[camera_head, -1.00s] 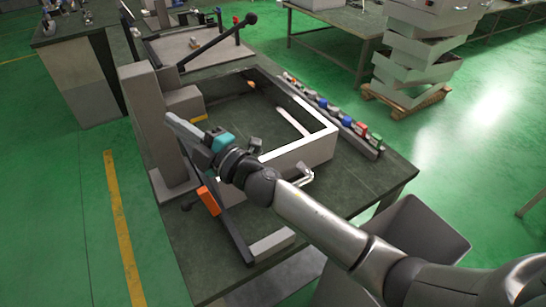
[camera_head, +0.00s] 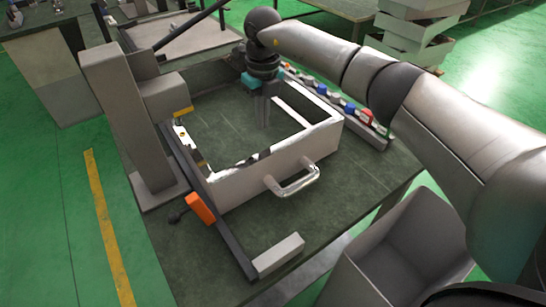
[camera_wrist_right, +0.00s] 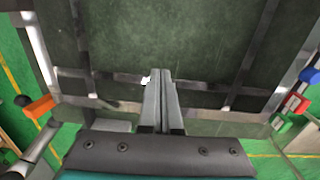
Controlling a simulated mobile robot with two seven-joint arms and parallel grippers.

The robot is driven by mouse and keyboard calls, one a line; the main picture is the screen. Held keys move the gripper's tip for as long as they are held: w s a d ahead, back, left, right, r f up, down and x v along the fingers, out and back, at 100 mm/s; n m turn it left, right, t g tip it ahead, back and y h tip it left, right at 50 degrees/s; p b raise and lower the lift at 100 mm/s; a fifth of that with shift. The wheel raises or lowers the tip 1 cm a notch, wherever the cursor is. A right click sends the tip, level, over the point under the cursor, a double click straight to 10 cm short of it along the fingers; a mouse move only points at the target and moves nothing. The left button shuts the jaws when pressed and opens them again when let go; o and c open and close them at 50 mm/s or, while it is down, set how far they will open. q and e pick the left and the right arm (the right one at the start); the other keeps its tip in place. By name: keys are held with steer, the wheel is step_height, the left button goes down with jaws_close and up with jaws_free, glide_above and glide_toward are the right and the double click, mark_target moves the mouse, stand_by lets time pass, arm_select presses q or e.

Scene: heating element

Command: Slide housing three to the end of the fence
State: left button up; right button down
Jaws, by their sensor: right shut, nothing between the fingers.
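The housing, a light grey open rectangular box (camera_head: 240,184) with a metal handle on its front wall, sits on the dark green table. Its left side lies along the dark rail that looks like the fence (camera_head: 232,245). A grey block (camera_head: 278,256) stands at the rail's near end, with bare table between it and the housing. No number is readable on the housing. My right gripper (camera_head: 263,125) is shut and empty, pointing down over the housing's open inside. Its closed fingers also show in the right wrist view (camera_wrist_right: 160,80). Whether they touch anything cannot be told. My left gripper is not in view.
An orange clamp or handle (camera_head: 201,208) sits beside the rail. A grey column (camera_head: 130,130) rises at the left. A strip with coloured parts (camera_head: 350,108) runs along the table's right side. A grey bin (camera_head: 410,235) stands in front on the right.

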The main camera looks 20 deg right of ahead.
mark_target(276, 157)
steer(key=f, duration=0.7)
steer(key=d+f+b, duration=0.1)
steer(key=f, duration=0.2)
steer(key=shift+s+f, duration=0.15)
steer(key=shift+f, duration=0.1)
steer(key=shift+s+d+r, duration=0.1)
steer(key=shift+s+r, duration=0.15)
steer(key=shift+s, duration=0.1)
steer(key=shift+s+d+p, duration=0.15)
steer(key=shift+s+p, duration=0.25)
steer(key=shift+s, duration=0.35)
steer(key=shift+s+d+p, duration=0.1)
steer(key=shift+s+p, duration=0.3)
steer(key=shift+s, duration=0.35)
